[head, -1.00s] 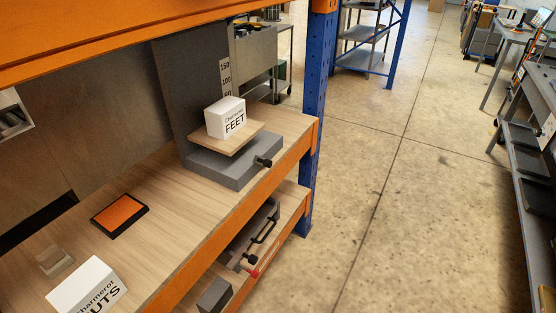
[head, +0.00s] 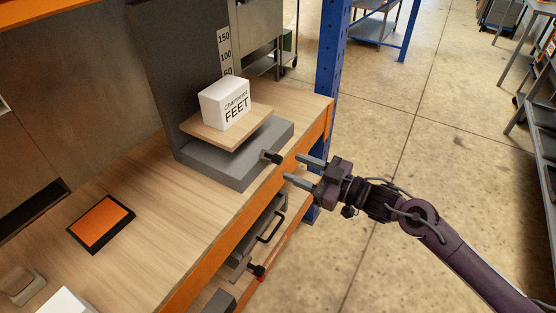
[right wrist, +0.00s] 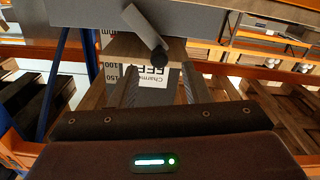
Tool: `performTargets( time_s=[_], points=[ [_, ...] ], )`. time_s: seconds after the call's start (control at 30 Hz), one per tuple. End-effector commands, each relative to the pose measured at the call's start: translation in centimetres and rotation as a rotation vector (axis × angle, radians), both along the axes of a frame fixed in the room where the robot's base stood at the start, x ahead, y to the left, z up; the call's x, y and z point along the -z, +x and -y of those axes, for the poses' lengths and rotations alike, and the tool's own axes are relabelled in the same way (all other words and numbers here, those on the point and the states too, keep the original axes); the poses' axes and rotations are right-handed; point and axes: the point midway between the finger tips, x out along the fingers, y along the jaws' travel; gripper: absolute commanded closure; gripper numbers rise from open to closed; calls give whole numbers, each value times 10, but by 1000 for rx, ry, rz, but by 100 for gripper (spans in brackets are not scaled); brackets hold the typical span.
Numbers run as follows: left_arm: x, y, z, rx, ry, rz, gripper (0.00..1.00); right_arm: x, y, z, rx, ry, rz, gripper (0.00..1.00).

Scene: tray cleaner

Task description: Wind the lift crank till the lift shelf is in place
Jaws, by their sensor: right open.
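The lift has a grey base (head: 225,165) and a wooden lift shelf (head: 205,135) just above it, low against the scale (head: 225,55) on its dark upright panel. A white box (head: 225,103) marked FEET sits on the shelf. The lift crank (head: 273,157) shows its black knob at the front of the base. The grey crank arm (right wrist: 140,28) and black knob show in the right wrist view. My right gripper (head: 294,167) is open and empty, its fingertips just right of the knob and apart from it. My left gripper is out of view.
An orange pad with a black frame (head: 100,222) lies on the wooden bench top. The orange bench edge (head: 215,250) runs below the crank, with a black handle (head: 275,228) on the level beneath. A blue post (head: 328,75) stands behind. Open floor lies to the right.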

Motion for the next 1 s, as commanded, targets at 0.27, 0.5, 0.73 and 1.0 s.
performTargets(
  time_s=[0.27, 0.5, 0.73, 1.0],
  points=[
    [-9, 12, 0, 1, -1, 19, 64, -2, 28, -37, 3, 3, 1, 57],
    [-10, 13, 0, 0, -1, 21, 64, 0, 37, -50, 3, -1, 1, 57],
    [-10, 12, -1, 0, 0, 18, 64, 0, 37, -50, 3, -2, 0, 57],
    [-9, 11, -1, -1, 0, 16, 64, 0, 37, -50, 4, -1, 1, 92]
  ],
)
